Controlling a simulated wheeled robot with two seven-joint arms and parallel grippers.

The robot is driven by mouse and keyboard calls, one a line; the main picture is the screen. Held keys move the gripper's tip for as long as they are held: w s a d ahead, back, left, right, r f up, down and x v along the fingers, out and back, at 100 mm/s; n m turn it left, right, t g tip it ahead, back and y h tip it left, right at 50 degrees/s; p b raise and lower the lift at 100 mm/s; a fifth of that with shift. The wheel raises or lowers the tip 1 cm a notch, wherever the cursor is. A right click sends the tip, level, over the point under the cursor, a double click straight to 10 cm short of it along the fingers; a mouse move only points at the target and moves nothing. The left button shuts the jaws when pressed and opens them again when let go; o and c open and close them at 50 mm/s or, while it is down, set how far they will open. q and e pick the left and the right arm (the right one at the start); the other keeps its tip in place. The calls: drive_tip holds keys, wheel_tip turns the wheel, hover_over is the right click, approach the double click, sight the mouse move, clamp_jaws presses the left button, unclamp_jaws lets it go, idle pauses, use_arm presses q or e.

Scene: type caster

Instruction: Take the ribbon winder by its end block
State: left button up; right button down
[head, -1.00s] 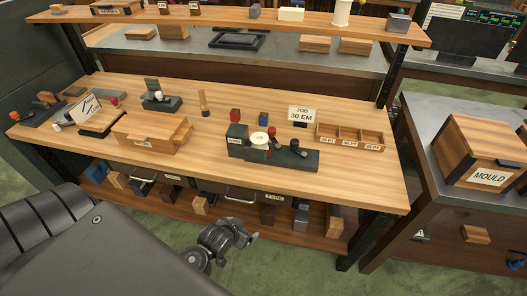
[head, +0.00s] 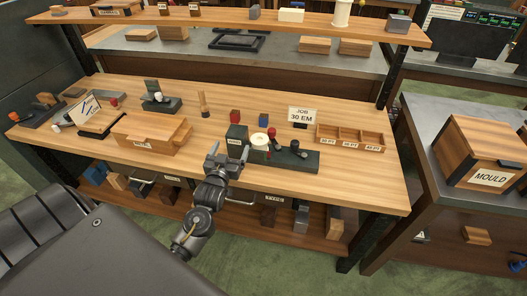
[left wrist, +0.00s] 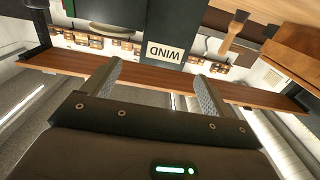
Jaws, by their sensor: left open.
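The ribbon winder (head: 290,163) sits near the front of the wooden bench, a dark green base with a white spool, a red knob and a black crank. Its green end block (head: 237,133) is at the left end and carries a white label. In the left wrist view the end block (left wrist: 170,22) shows its label upside down, reading WIND, ahead of and between my fingers in the picture. My left gripper (head: 215,160) is open and empty, at the bench's front edge, left of and nearer than the block, apart from it. My right gripper is not in view.
A wooden box (head: 145,135) stands left of the gripper. A wooden divided tray (head: 350,145) is at the right, a JOB 30 EM sign (head: 302,115) behind the winder, and a wooden-handled tool (head: 203,104) behind the gripper. An upper shelf (head: 230,18) spans the bench.

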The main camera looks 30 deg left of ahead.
sight(238, 128)
use_arm(q)
drive_tip(key=x, duration=0.5)
drive_tip(key=shift+w+a+p, duration=0.1)
drive_tip(key=shift+w+p, duration=0.15)
drive_tip(key=shift+p, duration=0.1)
drive_tip(key=shift+w+a+r, duration=0.1)
drive_tip(key=shift+w+r, duration=0.05)
drive_tip(key=shift+r, duration=0.05)
drive_tip(key=p+x, duration=0.1)
drive_tip(key=x, duration=0.3)
drive_tip(key=shift+w+a, duration=0.25)
drive_tip(key=shift+w, duration=0.05)
drive_tip(key=c, duration=1.1)
drive_tip(key=shift+r, duration=0.15)
drive_tip(key=shift+c, duration=0.3)
